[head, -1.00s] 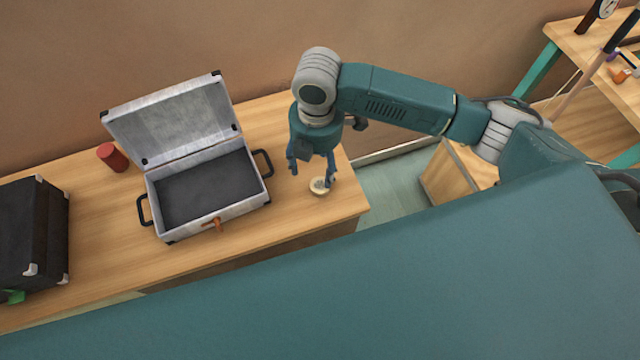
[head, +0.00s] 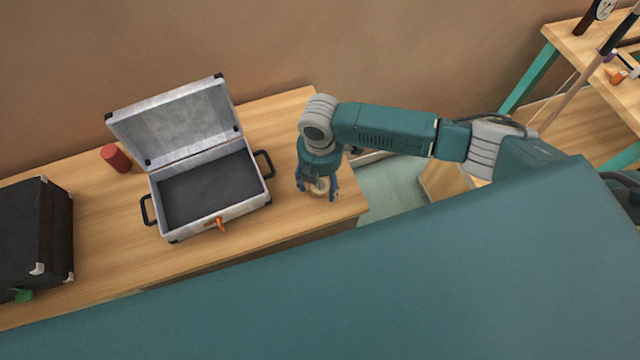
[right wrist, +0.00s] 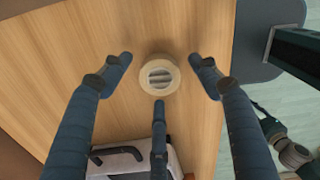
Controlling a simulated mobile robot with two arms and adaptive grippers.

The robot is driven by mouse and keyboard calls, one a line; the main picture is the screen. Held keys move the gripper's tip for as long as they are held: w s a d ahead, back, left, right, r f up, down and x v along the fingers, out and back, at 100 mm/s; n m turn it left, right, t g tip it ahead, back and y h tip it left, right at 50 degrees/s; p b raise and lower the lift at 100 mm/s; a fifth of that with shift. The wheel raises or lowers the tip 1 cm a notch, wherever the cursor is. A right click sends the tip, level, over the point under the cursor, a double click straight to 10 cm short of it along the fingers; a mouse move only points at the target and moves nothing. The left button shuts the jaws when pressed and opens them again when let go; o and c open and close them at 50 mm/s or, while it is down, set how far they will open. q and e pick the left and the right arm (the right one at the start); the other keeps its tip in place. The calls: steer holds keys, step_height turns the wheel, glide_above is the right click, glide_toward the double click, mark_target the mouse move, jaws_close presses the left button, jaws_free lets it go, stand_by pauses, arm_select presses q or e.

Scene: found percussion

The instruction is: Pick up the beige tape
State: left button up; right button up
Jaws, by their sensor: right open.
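The beige tape (head: 319,187) is a small round roll lying flat on the wooden table, near its right end. It also shows in the right wrist view (right wrist: 159,91), between the fingertips. My right gripper (head: 317,190) points down over the tape, its fingers spread around it. In the right wrist view my right gripper (right wrist: 161,80) is open, with one finger on each side and a third below the roll, all apart from it. My left gripper is not in view.
An open silver case (head: 247,207) with a dark inside stands left of the tape. A red cylinder (head: 115,157) stands behind its left side, and a black case (head: 38,235) is at the far left. The table (head: 285,112) is bare behind my right gripper.

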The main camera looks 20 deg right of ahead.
steer(key=c, duration=1.1)
steer(key=shift+r, duration=0.1)
steer(key=shift+c, duration=0.2)
